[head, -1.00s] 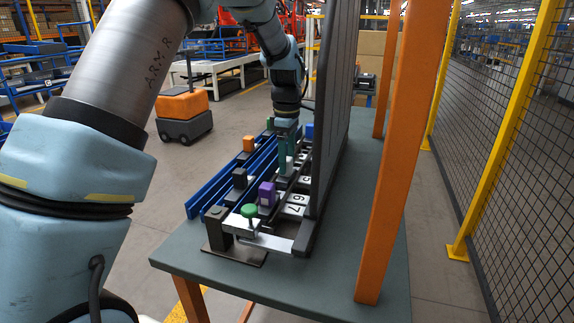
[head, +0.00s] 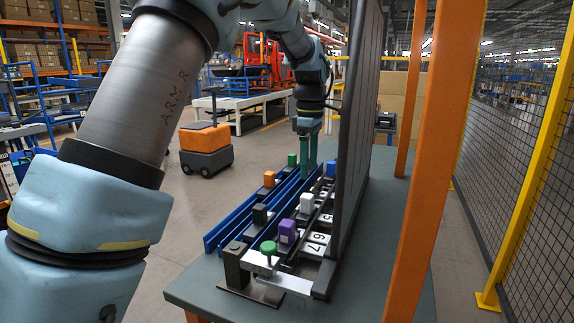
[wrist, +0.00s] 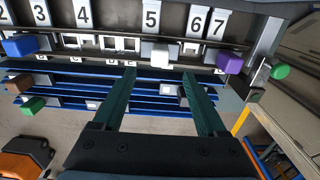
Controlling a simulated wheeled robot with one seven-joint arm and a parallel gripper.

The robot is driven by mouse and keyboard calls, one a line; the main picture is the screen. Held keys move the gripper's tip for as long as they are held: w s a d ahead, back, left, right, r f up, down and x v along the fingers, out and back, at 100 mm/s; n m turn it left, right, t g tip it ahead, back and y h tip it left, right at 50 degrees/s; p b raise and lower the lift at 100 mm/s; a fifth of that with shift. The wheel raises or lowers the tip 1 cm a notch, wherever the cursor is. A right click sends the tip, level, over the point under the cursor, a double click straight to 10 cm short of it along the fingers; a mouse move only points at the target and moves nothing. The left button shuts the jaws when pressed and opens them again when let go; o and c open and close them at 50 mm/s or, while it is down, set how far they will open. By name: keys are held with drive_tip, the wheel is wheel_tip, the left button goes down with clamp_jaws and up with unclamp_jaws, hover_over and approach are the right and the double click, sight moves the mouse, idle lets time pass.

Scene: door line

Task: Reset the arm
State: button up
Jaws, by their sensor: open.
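My gripper (head: 308,155) is at the end of my raised arm, above the far part of the door line. Its two green fingers point down, spread apart. In the wrist view my gripper (wrist: 160,92) is open with nothing between the fingers. The numbered rail shows a blue block (wrist: 20,46) near number 3, a white block (wrist: 155,54) below 5 and a purple block (wrist: 230,62) near 7. They also show in the head view as blue (head: 331,168), white (head: 307,203) and purple (head: 288,231) blocks.
A green knob (head: 268,247) stands at the near end. A tall dark panel (head: 356,130) and an orange post (head: 420,170) stand to the right.

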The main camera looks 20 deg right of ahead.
drive_tip(key=w+a+f+m+p, duration=0.1)
drive_tip(key=a+m, duration=0.1)
drive_tip(key=a, duration=0.7)
drive_tip(key=a+f+m, duration=0.2)
drive_tip(key=a, duration=0.7)
drive_tip(key=s+a+f+m, duration=0.2)
drive_tip(key=s+a, duration=0.4)
drive_tip(key=a, duration=0.3)
drive_tip(key=s+a+f+m+t, duration=0.1)
drive_tip(key=s+a+m, duration=0.3)
drive_tip(key=a, duration=0.5)
drive_tip(key=shift+s+a+f+m+t+p, duration=0.4)
drive_tip(key=shift+s+f, duration=0.3)
drive_tip(key=shift+s, duration=0.3)
